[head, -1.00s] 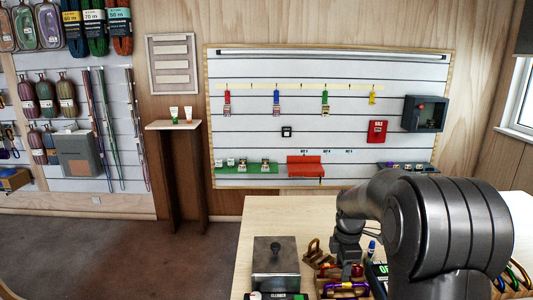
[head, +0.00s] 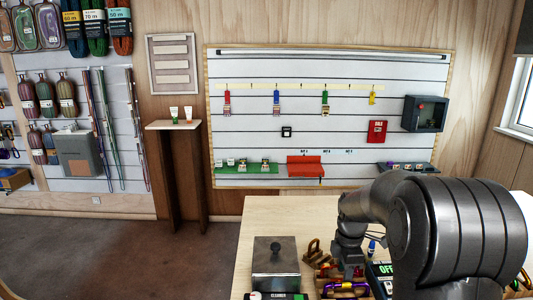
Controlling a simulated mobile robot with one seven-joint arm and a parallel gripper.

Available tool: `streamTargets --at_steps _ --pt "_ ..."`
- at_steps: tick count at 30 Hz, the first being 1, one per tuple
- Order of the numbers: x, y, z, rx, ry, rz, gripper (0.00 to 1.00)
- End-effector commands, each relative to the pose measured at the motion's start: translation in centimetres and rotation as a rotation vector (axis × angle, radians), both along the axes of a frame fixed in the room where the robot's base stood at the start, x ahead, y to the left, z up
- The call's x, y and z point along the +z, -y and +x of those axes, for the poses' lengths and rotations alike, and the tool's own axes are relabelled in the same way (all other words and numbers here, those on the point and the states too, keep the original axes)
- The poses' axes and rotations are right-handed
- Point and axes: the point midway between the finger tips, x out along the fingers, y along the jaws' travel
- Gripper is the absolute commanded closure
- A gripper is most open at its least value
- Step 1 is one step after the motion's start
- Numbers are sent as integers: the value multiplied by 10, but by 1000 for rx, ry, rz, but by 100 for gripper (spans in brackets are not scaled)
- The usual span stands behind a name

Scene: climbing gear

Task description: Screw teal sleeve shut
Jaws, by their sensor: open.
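My gripper (head: 348,274) points down over the wooden carabiner rack (head: 322,276) at the front of the table. Its fingers are small and dark here, and it appears empty. A purple carabiner (head: 346,287) with yellowish ends lies at the rack just below and in front of it. A red part (head: 325,268) shows to the left of the fingers. I cannot make out a teal sleeve; it may be hidden by my gripper or too small to tell.
A grey metal box with a knobbed lid (head: 276,268) stands left of the rack. A dark device with a green "OFF" display (head: 384,269) and a blue-capped bottle (head: 371,248) are to the right. The table's back part (head: 290,215) is clear. My arm covers the right side.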

Motion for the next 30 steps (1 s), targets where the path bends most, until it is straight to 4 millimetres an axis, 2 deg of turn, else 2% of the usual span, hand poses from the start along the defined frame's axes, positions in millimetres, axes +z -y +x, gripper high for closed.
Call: streamTargets --at_steps 16,30 --pt "1 0 -7 0 0 0 60" --pt "17 0 -7 0 1 0 60"
